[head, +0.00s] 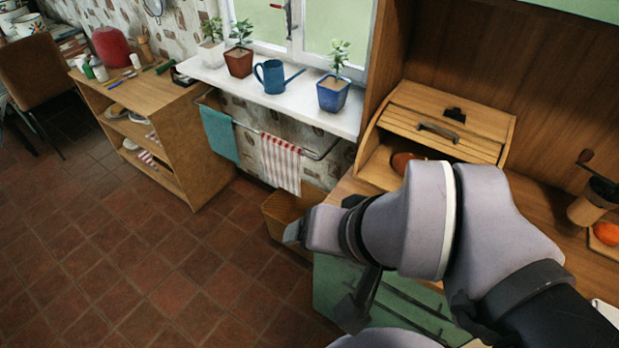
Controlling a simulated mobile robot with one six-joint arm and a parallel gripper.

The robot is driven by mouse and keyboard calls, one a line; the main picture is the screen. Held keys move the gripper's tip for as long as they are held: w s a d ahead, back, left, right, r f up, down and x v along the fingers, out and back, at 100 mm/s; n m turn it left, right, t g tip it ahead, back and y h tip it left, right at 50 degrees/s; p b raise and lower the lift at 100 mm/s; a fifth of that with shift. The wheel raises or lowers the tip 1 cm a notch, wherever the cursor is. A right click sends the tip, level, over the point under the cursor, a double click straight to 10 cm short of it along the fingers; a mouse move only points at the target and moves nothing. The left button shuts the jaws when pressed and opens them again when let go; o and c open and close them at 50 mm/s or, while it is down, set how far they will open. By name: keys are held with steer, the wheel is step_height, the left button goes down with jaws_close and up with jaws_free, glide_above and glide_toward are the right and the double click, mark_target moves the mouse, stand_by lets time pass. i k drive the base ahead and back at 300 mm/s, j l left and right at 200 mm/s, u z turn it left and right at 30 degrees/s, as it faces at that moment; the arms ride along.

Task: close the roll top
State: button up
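The roll top is the slatted wooden cover (445,122) of a wooden bread box on the counter, at the right of the head view. It has a dark handle (438,132) on its front. The cover is up, and the lower front of the box is open. A reddish-brown round thing (403,160), perhaps bread, shows inside, partly hidden by my arm. My arm reaches across in front of the box and covers its lower right part. My gripper is at the arm's left end, apart from the handle; its fingers cannot be made out clearly.
A white windowsill (270,92) holds potted plants and a blue watering can (271,76). Towels hang on a rail below it. A grinder (594,197) and an orange fruit (606,233) stand at the counter's right. Green drawers (335,285) are below the counter. The tiled floor (130,260) at left is clear.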

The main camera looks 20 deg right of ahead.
mark_target(469, 147)
steer(key=z, duration=1.15)
